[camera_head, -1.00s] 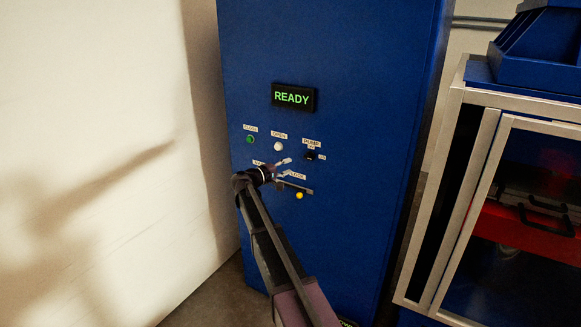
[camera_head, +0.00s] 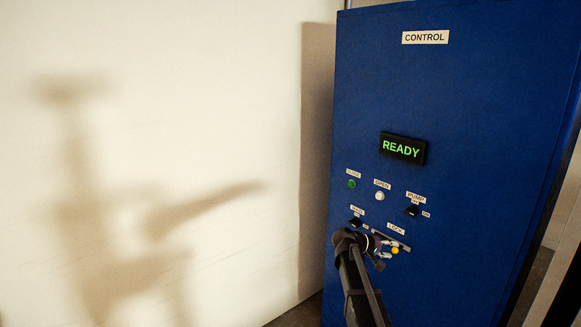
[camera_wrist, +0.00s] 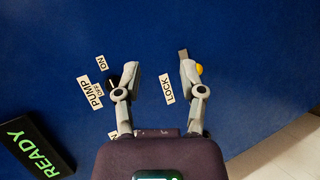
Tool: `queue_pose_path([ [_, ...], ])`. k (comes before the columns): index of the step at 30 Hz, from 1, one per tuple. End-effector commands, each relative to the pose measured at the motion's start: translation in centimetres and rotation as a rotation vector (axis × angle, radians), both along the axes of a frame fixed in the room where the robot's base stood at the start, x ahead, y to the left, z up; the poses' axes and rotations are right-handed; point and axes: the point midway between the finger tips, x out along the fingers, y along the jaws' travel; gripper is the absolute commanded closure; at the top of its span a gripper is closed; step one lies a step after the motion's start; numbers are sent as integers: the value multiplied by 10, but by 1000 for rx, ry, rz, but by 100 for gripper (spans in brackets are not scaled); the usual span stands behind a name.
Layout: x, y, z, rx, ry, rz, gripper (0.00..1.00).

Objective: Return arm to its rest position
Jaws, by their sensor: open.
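My gripper (camera_head: 382,250) is in front of the lower part of the blue control cabinet (camera_head: 480,110), by the LOCK label (camera_head: 396,228). The LOCK label (camera_wrist: 168,88) lies between the fingers in that view. A yellow knob (camera_head: 395,251) is beside the fingertips; in the wrist view it shows just outside the right finger. I see nothing held. I cannot tell whether the fingers touch the panel.
The display (camera_head: 402,148) reads READY. A green button (camera_head: 351,184), a white button (camera_head: 379,196), the black PUMP switch (camera_head: 411,210) and the black MAIN switch (camera_head: 355,222) are on the panel. A pale wall (camera_head: 200,120) with shadows stands left of the cabinet.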

Motion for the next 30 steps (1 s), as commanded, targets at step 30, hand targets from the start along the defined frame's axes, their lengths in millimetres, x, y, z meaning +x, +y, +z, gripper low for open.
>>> queue_pose_path([
  [30, -278, 158, -99, 1140, 178, -113, 48],
])
